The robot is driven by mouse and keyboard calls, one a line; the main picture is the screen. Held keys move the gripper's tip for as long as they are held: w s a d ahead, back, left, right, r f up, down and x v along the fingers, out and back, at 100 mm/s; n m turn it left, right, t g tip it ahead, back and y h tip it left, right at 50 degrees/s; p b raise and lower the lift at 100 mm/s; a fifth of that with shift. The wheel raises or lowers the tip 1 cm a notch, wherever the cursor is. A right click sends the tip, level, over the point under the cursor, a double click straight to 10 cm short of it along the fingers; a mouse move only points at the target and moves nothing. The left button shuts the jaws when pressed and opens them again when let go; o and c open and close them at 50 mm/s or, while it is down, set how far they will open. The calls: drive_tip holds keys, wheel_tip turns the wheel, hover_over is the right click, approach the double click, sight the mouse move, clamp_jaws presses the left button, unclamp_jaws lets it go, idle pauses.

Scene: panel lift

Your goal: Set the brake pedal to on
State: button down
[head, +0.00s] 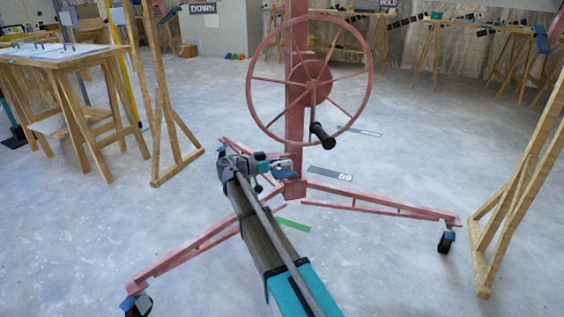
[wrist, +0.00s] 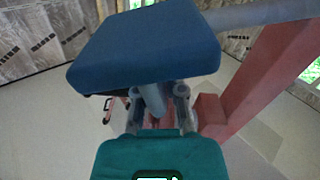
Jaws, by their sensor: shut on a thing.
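The brake pedal, a blue pad (wrist: 145,45), fills the upper middle of the wrist view. A grey stem runs down from it between my fingers. In the head view a bit of blue at my fingertips (head: 279,175) seems to be this pedal, mostly hidden. My gripper (head: 288,168) is low beside the foot of the red lift post (head: 294,130). In the wrist view my gripper (wrist: 155,105) is shut on the pedal, around its stem. I cannot tell the pedal's on or off setting.
The red handwheel (head: 310,80) with a black handle stands above my gripper. Red legs (head: 380,208) with casters spread over the floor. Wooden frames stand at left (head: 165,120) and right (head: 515,200). The floor between is mostly clear.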

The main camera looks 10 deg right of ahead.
drive_tip(key=c, duration=0.7)
unclamp_jaws()
drive_tip(key=shift+s+a, duration=0.2)
drive_tip(key=shift+a, duration=2.8)
drive_tip(key=shift+s+a, duration=0.2)
drive_tip(key=shift+a, duration=2.8)
